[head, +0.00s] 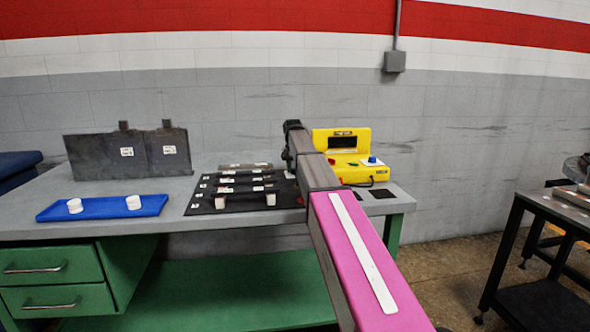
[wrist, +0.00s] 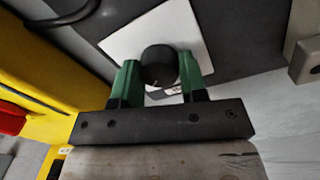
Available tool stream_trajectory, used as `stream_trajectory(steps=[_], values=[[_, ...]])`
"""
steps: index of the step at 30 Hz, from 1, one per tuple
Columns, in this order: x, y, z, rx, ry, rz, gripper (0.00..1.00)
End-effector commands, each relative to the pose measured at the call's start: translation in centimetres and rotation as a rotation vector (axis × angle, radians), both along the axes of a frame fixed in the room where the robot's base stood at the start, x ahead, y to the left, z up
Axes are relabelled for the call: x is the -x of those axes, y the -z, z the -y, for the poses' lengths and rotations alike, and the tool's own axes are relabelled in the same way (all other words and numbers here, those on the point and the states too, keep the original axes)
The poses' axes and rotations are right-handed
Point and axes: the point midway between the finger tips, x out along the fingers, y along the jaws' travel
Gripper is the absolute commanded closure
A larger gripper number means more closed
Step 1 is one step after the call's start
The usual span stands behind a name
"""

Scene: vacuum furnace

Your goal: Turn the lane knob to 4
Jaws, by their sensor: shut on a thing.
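A black round knob (wrist: 159,62) stands on a white square plate (wrist: 124,42) in the wrist view. My gripper (wrist: 161,84) has its two green fingers on either side of the knob, shut on it. The knob's pointer and the number it is set to cannot be read; a small printed mark shows partly between the fingers. In the head view my arm crosses the right part of the bench, and my gripper and this knob are not discernible there.
A yellow control box (head: 341,141) with a blue knob (head: 372,160) stands behind my arm. A black mat (head: 235,207) holds dark bars and two white cylinders. A blue tray (head: 104,208) with two white pieces lies left. Dark upright plates (head: 96,158) stand behind it.

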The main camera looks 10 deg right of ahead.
Motion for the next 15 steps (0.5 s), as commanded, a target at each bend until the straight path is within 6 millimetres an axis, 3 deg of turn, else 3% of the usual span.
stream_trajectory(steps=[15], values=[[-0.05, -0.06, 0.0, -0.001, 0.137, 0.001, 0.85]])
